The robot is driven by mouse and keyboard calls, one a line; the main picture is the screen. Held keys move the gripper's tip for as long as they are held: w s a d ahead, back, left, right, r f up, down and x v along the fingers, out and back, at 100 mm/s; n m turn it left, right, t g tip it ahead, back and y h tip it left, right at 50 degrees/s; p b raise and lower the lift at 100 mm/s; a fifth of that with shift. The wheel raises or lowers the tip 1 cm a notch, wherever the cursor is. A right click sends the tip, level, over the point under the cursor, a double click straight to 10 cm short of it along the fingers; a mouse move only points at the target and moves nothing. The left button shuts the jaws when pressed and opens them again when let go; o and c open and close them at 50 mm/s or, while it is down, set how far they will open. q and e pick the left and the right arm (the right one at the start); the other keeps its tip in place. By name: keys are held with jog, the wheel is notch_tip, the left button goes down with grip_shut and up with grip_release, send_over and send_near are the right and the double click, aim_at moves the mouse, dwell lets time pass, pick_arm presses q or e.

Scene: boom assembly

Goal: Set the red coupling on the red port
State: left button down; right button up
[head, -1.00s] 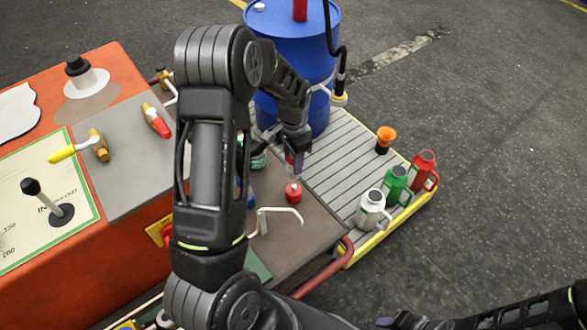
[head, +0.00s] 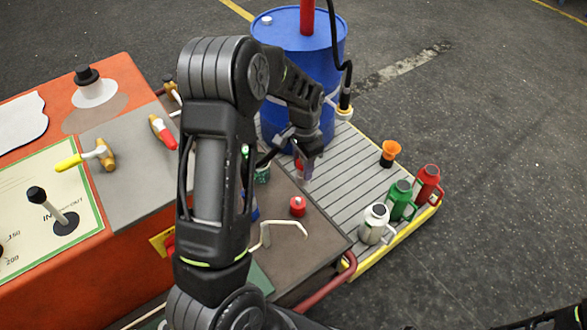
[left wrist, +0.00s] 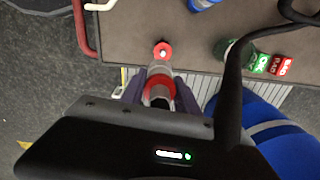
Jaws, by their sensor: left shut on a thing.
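My left gripper (head: 304,164) is shut on the red coupling, a small clear-and-whitish cylinder with a red band. The coupling (left wrist: 160,88) shows between the purple-grey fingers in the left wrist view. The red port (head: 297,206) is a small red round piece on the brown bench top. From above, the port (left wrist: 163,50) looks like a red disc with a pale centre, close beyond the coupling's end. In the head view the coupling is apart from the port, toward the drum. My right gripper is out of view.
A blue drum (head: 307,75) with a hose stands behind the left gripper. A bent pale handle (head: 284,224) is near the port.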

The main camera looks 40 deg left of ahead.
pick_arm(q)
jog(key=w+d+r+n, duration=0.2)
jog(key=d+r, duration=0.6)
jog(key=r, duration=0.2)
jog(key=w+d+r+n, duration=0.2)
jog(key=w+d+r, duration=0.1)
jog(key=d+r, duration=0.5)
notch_tip(320, 180, up, 2)
jog(key=shift+d+r+n, duration=0.15)
jog(key=shift+n, duration=0.25)
jog(key=shift+w, duration=0.1)
